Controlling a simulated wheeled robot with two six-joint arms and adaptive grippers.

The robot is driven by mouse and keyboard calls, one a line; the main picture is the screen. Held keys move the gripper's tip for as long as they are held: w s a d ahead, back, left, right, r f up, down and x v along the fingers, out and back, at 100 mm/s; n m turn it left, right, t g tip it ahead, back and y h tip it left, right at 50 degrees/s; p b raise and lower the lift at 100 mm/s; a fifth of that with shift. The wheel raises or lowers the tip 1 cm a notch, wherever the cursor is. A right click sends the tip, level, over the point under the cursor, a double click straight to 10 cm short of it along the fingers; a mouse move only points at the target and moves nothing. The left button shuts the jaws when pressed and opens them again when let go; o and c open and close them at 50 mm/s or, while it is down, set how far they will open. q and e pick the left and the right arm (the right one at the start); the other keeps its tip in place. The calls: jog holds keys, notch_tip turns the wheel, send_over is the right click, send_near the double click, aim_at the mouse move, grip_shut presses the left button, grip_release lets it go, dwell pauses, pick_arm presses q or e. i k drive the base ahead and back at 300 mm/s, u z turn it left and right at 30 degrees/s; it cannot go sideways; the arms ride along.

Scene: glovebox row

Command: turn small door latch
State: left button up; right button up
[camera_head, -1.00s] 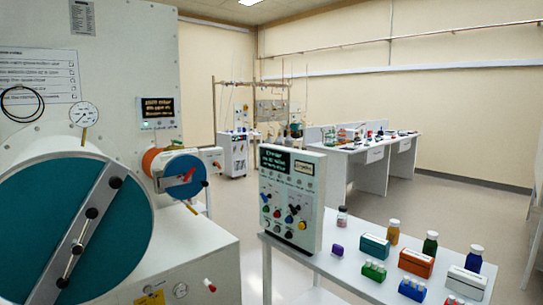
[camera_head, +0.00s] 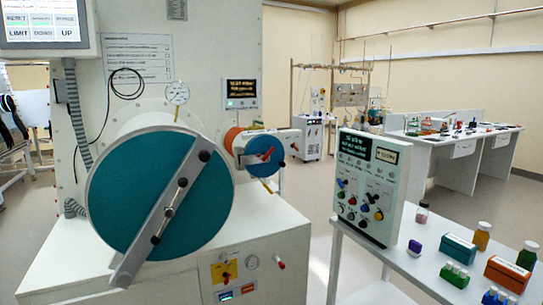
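Neither of my grippers shows in the head view.
A touch screen (camera_head: 43,22) hangs at the upper left. Open floor lies between the glovebox and the bench.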

aim_at(266, 155)
jog(key=u, duration=0.55)
jog(key=k, duration=1.25)
jog(key=u, duration=0.6)
jog(key=i, duration=2.2)
jog(key=z, duration=1.35)
jog(key=i, duration=0.75)
jog(key=z, duration=0.9)
